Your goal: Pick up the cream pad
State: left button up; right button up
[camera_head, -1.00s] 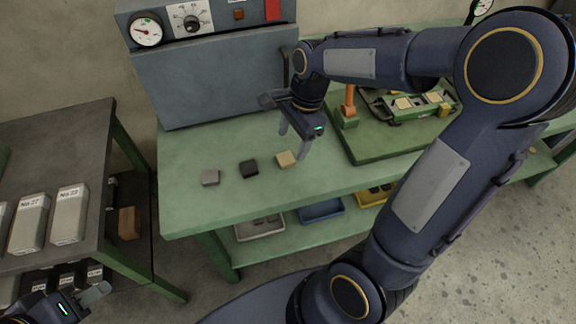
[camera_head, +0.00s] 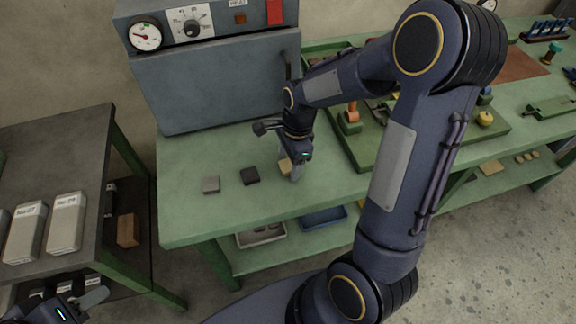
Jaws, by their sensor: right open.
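The cream pad (camera_head: 285,167) lies on the green bench (camera_head: 215,218), rightmost in a row of three small blocks. My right gripper (camera_head: 292,168) points down right over it, with its fingers open on either side of the pad or very near it. The near finger hides part of the pad; I cannot tell whether the fingers touch it. My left gripper (camera_head: 88,304) is at the bottom left corner, away from the bench and partly cut off; its jaw state is unclear.
A black pad (camera_head: 250,176) and a grey pad (camera_head: 211,185) lie left of the cream pad. A grey heater cabinet (camera_head: 215,90) stands behind. A green board with an orange-handled fixture (camera_head: 352,115) is to the right. A dark side table (camera_head: 75,150) holds pale labelled blocks.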

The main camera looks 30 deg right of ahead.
jog(key=c, duration=1)
jog(key=shift+r, duration=0.1)
jog(key=shift+c, duration=0.2)
